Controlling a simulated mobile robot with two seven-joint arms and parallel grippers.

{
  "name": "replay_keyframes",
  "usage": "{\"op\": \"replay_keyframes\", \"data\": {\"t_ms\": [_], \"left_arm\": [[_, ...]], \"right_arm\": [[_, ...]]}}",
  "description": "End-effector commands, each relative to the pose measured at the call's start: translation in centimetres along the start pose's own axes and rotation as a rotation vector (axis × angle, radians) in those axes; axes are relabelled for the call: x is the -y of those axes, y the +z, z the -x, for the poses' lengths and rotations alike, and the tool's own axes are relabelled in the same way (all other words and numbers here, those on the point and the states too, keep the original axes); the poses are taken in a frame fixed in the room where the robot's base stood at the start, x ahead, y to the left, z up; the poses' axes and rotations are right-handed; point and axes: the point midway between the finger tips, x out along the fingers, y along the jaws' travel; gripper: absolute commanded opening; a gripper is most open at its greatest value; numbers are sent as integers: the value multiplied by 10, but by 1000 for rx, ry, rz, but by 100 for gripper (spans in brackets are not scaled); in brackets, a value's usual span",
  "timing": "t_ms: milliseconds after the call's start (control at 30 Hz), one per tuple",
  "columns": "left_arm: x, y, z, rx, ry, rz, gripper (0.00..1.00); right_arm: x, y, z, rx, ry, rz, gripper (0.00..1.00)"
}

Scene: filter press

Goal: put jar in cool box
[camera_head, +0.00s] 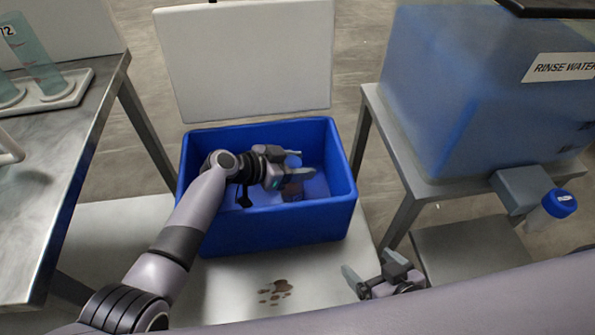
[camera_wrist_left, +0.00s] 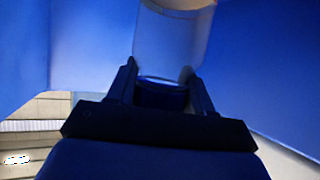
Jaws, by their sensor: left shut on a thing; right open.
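The cool box (camera_head: 275,228) is a blue open-topped bin with its white lid (camera_head: 245,60) standing up behind it. My left gripper (camera_head: 298,163) reaches down inside the box and is shut on the jar (camera_head: 292,190), which is partly hidden by the fingers. In the left wrist view the jar (camera_wrist_left: 170,45) is a clear cylinder with a dark end between the fingertips (camera_wrist_left: 160,75), and blue box walls surround it. I cannot tell whether the jar touches the box floor. My right gripper (camera_head: 365,275) is open and empty, low in front of the box's right corner.
A metal table (camera_head: 60,150) with a white tray of cylinders (camera_head: 45,95) stands at left. A blue rinse water tank (camera_head: 470,90) sits on a stand at right, with a blue-capped part (camera_head: 558,203) in front. Brown spots (camera_head: 275,291) mark the pale surface before the box.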

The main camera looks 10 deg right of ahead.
Motion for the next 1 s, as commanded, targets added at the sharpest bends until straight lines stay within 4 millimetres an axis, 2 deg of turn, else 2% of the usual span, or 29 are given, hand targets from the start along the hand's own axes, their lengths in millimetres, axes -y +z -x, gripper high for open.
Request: {"op": "replay_keyframes", "data": {"t_ms": [33, 133, 533, 567, 600, 633, 1000], "left_arm": [[0, 8, -5, -1, 0, 2, 0], [0, 14, -8, -2, 0, 0, 0], [0, 17, -10, -2, -1, -1, 0], [0, 16, -9, -1, 0, -1, 60], [0, 16, -9, 0, 0, -1, 74], [0, 16, -9, 0, 0, 0, 76], [0, 13, -7, 0, 0, 0, 76]], "right_arm": [[0, 4, -4, -1, 0, 0, 93], [0, 6, -5, -1, 0, 1, 93], [-1, 9, -7, -1, 0, 1, 93], [-1, 8, -6, 0, 0, 1, 93], [-1, 8, -6, 0, 0, 1, 93], [-1, 8, -6, 0, 0, 2, 93], [-2, 5, -3, 1, 0, 6, 93]]}}
